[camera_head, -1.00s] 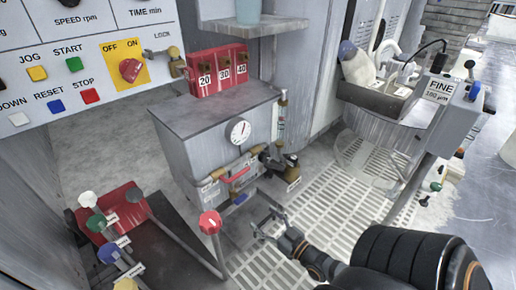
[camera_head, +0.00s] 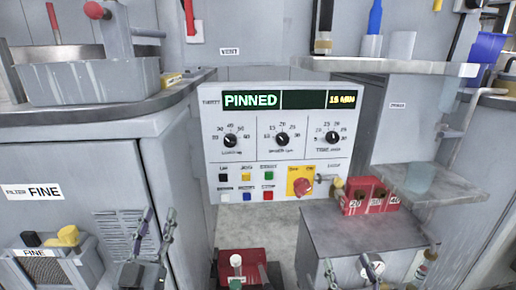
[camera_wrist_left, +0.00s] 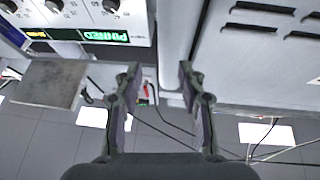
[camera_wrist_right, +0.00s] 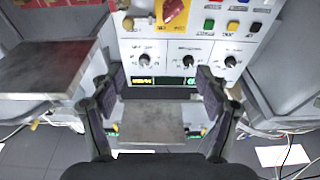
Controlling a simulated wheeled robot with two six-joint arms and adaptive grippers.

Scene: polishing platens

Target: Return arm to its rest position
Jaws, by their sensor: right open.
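My left gripper (camera_head: 153,228) is upright at the lower left in the head view, in front of the grey cabinet. The left wrist view shows its two fingers (camera_wrist_left: 158,76) apart with nothing between them. My right gripper shows in the right wrist view with its fingers (camera_wrist_right: 160,84) spread and empty. The control panel (camera_head: 237,185) stands ahead, its display reading PINNED and 15 MIN. The panel also shows upside down beyond the right fingers (camera_wrist_right: 215,60). Neither gripper appears to touch anything.
A grey box (camera_head: 360,228) carries a red block labelled 20, 30, 40 (camera_head: 370,195). A red valve block (camera_head: 243,263) sits low in the middle. A basin (camera_head: 85,82) is on the left counter, and a shelf (camera_head: 400,66) juts out at right.

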